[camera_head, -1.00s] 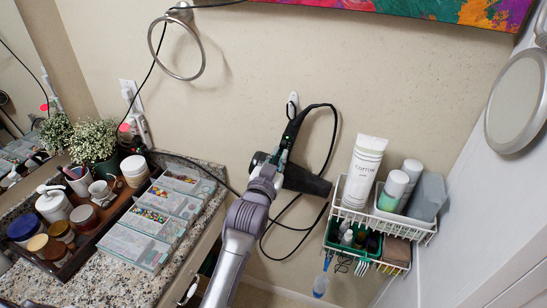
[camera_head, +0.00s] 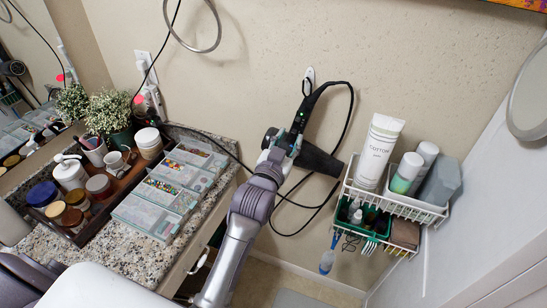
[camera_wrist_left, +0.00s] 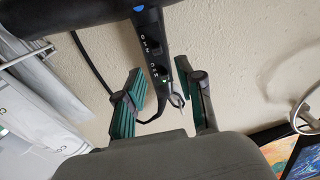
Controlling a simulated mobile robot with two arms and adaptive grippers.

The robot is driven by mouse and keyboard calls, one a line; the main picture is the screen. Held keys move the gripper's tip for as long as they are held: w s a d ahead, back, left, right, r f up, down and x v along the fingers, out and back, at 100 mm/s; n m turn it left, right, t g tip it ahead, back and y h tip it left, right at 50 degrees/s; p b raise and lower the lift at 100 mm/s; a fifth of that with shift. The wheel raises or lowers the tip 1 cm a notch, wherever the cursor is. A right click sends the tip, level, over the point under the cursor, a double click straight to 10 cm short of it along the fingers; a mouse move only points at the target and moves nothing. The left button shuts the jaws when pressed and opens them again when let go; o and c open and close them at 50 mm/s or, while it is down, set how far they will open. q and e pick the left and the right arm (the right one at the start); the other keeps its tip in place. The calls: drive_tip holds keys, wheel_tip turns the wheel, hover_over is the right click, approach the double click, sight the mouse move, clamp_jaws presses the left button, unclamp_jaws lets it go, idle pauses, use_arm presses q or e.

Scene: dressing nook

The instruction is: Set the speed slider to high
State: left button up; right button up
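A black hair dryer (camera_head: 318,159) hangs on the wall with its handle (camera_head: 301,117) up and its nozzle toward the right. In the left wrist view, the dryer's handle (camera_wrist_left: 150,50) carries two small switches with white marks, one above the other (camera_wrist_left: 155,72); their settings are too small to read. My left gripper (camera_head: 278,143) is beside the dryer in the head view and hides part of it. In the left wrist view, the gripper's two green-padded fingers (camera_wrist_left: 165,100) are apart, with the handle between and beyond them. I cannot tell whether they touch it. My right gripper is out of view.
A white wire rack (camera_head: 392,204) with a tube and bottles is on the wall right of the dryer. A granite counter (camera_head: 125,250) at left holds a tray of jars and clear bead boxes (camera_head: 147,216). The dryer's cord loops below it. A metal ring (camera_head: 193,48) hangs above.

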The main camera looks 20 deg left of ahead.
use_arm(q)
drive_tip(key=s, duration=0.9)
drive_tip(key=shift+s+r, duration=0.2)
drive_tip(key=shift+r, duration=0.2)
drive_tip(key=shift+a+f, duration=0.1)
drive_tip(key=d+f+m+g+h, duration=0.1)
drive_tip(key=d+f+g, duration=0.1)
drive_tip(key=f, duration=0.9)
drive_tip(key=d+f+g, duration=0.2)
drive_tip(key=f+g, duration=0.1)
drive_tip(key=f, duration=0.8)
drive_tip(key=s+f+g, duration=0.2)
drive_tip(key=s+f, duration=0.2)
drive_tip(key=f, duration=0.5)
drive_tip(key=s+f+g, duration=0.2)
drive_tip(key=s+f, duration=0.2)
drive_tip(key=f, duration=0.5)
drive_tip(key=s+a+f+g, duration=0.2)
drive_tip(key=s+a+f, duration=0.1)
drive_tip(key=s+f, duration=0.4)
drive_tip(key=s+a+f+g+y, duration=0.1)
drive_tip(key=s+a+f+g, duration=0.2)
drive_tip(key=s+f, duration=0.4)
drive_tip(key=s+a+f+g, duration=0.3)
drive_tip(key=s+f, duration=0.4)
drive_tip(key=s, duration=0.9)
drive_tip(key=shift+s+a, duration=0.15)
drive_tip(key=shift+a, duration=0.45)
